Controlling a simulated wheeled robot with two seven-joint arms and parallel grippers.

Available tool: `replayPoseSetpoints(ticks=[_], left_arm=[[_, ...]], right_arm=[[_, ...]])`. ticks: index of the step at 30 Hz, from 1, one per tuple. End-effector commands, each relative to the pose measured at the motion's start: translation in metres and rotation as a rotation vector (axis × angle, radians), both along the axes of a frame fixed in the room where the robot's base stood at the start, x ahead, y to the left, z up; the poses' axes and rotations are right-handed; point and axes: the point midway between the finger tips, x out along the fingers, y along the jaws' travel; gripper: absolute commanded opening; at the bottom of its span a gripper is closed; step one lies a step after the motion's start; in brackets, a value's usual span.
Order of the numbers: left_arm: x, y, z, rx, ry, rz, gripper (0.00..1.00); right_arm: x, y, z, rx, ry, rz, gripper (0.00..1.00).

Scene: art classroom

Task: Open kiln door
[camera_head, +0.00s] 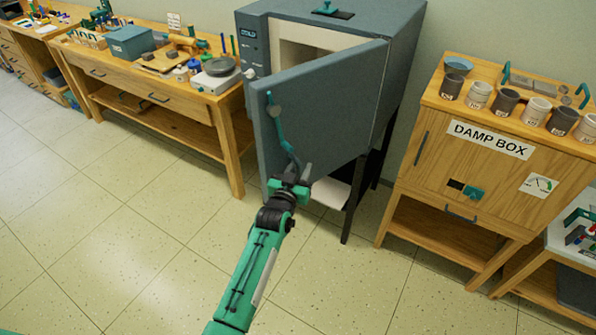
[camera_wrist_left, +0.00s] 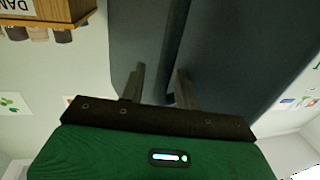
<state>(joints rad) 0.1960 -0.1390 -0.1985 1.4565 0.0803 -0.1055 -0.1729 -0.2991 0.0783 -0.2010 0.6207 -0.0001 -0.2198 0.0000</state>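The grey-blue kiln (camera_head: 395,45) stands at the back, centre of the head view. Its door (camera_head: 330,95) is swung part way open, hinged on the right, and the pale chamber (camera_head: 300,55) shows above it. A teal handle (camera_head: 280,125) runs down the door's face near its free edge. My left gripper (camera_head: 301,170) is at the lower end of the handle, in front of the door. In the left wrist view its two fingers (camera_wrist_left: 160,88) are apart, close to the dark door surface (camera_wrist_left: 245,50). I cannot tell whether they touch it. My right gripper is not in view.
A wooden workbench (camera_head: 185,105) with tools stands left of the kiln. A damp box cabinet (camera_head: 500,150) with several cups on top stands to the right. The tiled floor (camera_head: 130,225) in front is clear.

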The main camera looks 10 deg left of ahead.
Motion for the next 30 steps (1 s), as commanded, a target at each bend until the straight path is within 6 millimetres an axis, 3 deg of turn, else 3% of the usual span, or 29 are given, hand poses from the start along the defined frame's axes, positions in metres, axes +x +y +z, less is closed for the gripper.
replayPoseSetpoints(ticks=[8, 22, 30], left_arm=[[-0.024, 0.006, -0.003, 0.002, 0.003, 0.000, 0.32], [-0.109, 0.025, -0.003, 0.000, 0.002, -0.001, 0.32], [-0.132, 0.030, -0.001, 0.000, 0.000, -0.001, 0.32]], right_arm=[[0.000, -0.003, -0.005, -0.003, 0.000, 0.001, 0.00], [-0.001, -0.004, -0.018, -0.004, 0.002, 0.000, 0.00], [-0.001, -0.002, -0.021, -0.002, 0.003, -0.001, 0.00]])
